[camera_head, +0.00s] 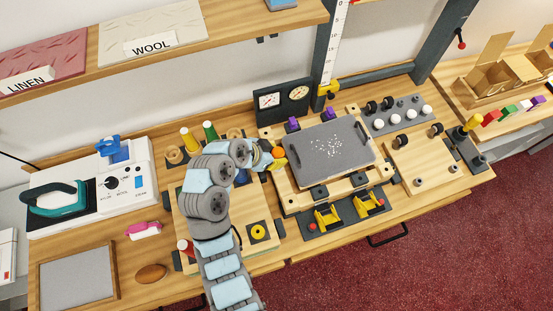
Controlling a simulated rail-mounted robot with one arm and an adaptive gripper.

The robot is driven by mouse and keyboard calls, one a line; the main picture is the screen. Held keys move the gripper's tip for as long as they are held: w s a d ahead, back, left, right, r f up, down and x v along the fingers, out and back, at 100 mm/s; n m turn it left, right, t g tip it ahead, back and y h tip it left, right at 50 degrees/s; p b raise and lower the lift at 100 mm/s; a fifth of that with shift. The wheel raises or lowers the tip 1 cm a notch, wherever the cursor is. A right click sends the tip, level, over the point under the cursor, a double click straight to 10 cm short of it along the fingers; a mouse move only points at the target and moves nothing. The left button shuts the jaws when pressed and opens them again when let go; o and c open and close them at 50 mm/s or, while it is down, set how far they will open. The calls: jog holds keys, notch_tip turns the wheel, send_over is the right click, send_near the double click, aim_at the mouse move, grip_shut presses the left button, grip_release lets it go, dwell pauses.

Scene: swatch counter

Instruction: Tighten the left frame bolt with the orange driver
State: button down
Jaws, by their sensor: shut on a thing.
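My gripper (265,157) is at the left edge of the wooden frame (287,201) around a dark grey speckled plate (357,149). It is shut on the orange driver (278,153), of which only a small orange part shows beyond the fingers. The driver's tip and any contact below it are hidden or too small to see. The left frame bolt cannot be picked out; the gripper and arm cover part of the frame's left side. Purple blocks (292,124) stand at the back of the frame.
Two gauges (283,103) stand behind the gripper, beside a dark upright (325,85). Yellow clamps (327,217) sit in front of the frame. Green (209,130) and yellow (190,139) cones stand behind my arm. A pink item (144,230) lies left on the wooden counter.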

jog(key=m+b, duration=0.1)
jog(key=m+g+b, duration=0.1)
jog(key=b, duration=0.1)
jog(key=shift+a+f+h, duration=0.2)
jog(key=shift+f+h, duration=0.1)
jog(key=shift+f, duration=0.05)
jog(key=shift+r+m+b, duration=0.1)
jog(key=shift+m+b, duration=0.2)
jog(key=shift+r+g+p, duration=0.3)
jog(key=shift+g+p, duration=0.1)
jog(key=shift+p, duration=0.25)
jog(key=shift+d+f+m, duration=0.1)
jog(key=shift+m, duration=0.5)
jog(key=c, duration=1)
grip_release()
